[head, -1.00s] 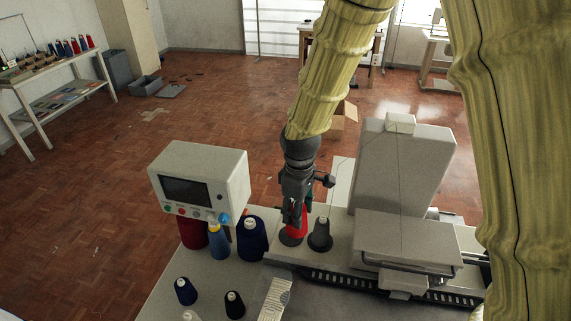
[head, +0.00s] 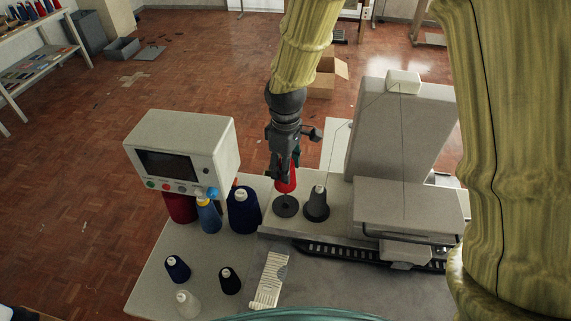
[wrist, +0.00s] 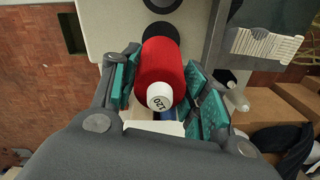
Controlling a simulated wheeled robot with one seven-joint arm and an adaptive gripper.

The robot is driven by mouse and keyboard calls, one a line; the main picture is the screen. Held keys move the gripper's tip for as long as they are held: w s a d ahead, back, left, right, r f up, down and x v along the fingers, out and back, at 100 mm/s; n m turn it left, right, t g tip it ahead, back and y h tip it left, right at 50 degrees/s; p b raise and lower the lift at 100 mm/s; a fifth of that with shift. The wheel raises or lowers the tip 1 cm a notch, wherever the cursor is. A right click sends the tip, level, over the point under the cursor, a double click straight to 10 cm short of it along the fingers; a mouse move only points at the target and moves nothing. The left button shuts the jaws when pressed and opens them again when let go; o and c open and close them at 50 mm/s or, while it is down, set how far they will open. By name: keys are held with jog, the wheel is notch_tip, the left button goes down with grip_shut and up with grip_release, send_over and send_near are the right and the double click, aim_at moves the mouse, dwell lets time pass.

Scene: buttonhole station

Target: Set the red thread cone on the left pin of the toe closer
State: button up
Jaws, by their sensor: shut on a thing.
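The red thread cone (head: 287,181) is in my gripper (head: 285,178), which points down over the toe closer's bed. In the wrist view the red cone (wrist: 163,68) sits between the teal finger pads, its white end marked 120 toward the camera. The left pin's dark round base (head: 286,207) shows just below the cone, which appears raised above it; the pin itself is too small to make out. In the wrist view a dark disc (wrist: 160,34) lies beyond the cone. A dark grey cone (head: 317,204) stands on the spot to the right.
The control box (head: 183,150) with a screen stands left of my gripper. A navy cone (head: 244,211), a blue cone (head: 209,217) and a dark red cone (head: 180,207) stand by it. Several small cones stand in front. The grey machine body (head: 400,135) rises at the right.

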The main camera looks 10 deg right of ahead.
jog(key=shift+s+f+b, duration=0.2)
jog(key=shift+f+b, duration=0.25)
jog(key=shift+f, duration=0.1)
jog(key=shift+w+f+b, duration=0.15)
jog(key=shift+f+b, duration=0.5)
jog(key=shift+f, duration=0.2)
jog(key=shift+f+b, duration=1.15)
jog(key=shift+f, duration=0.1)
jog(key=shift+f+b, duration=0.55)
jog(key=shift+f, duration=0.85)
jog(key=shift+f, duration=0.5)
jog(key=o, duration=1.2)
jog(key=shift+c, duration=0.2)
jog(key=shift+r, duration=0.1)
notch_tip(320, 180, up, 12)
jog(key=shift+f, duration=0.1)
